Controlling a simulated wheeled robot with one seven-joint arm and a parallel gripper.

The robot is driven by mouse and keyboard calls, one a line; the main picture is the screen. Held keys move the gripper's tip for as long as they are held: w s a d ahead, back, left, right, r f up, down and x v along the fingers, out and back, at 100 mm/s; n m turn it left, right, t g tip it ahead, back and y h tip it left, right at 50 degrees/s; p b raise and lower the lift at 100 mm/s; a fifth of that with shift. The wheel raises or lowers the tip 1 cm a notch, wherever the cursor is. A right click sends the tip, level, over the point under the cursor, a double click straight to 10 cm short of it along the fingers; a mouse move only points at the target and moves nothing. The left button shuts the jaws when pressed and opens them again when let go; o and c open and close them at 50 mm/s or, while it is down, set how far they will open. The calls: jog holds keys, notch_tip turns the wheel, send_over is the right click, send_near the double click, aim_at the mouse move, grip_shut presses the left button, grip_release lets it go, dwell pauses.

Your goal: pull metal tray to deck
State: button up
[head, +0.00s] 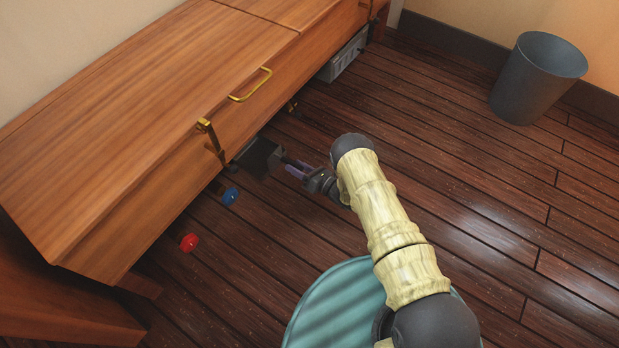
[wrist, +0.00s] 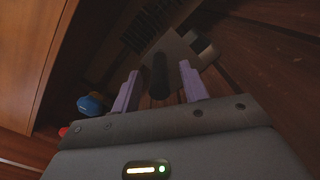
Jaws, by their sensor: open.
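A dark grey metal tray (head: 260,157) with a black handle sticks out from under the front of the wooden bench, low by the deck. In the wrist view its grey pan (wrist: 183,46) lies ahead and its black handle (wrist: 159,76) points back toward me. My gripper (head: 298,169) is at the handle end of the tray. Its two purple fingers (wrist: 158,73) are open, one on each side of the handle, with visible gaps. The far part of the tray is dark and partly hidden by the bench. The deck (head: 440,150) is dark wood planking.
The wooden bench (head: 130,120) has a brass handle (head: 250,85) and a brass latch (head: 205,126). A blue object (head: 230,196) and a red object (head: 189,242) lie on the deck. A grey crate (head: 343,58) is under the bench. A bin (head: 538,78) stands far right. The middle deck is clear.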

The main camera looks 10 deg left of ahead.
jog(key=shift+b+x, duration=0.3)
jog(key=shift+x, duration=0.85)
grip_shut()
jog(key=shift+w+d, duration=0.15)
jog(key=shift+w, duration=0.05)
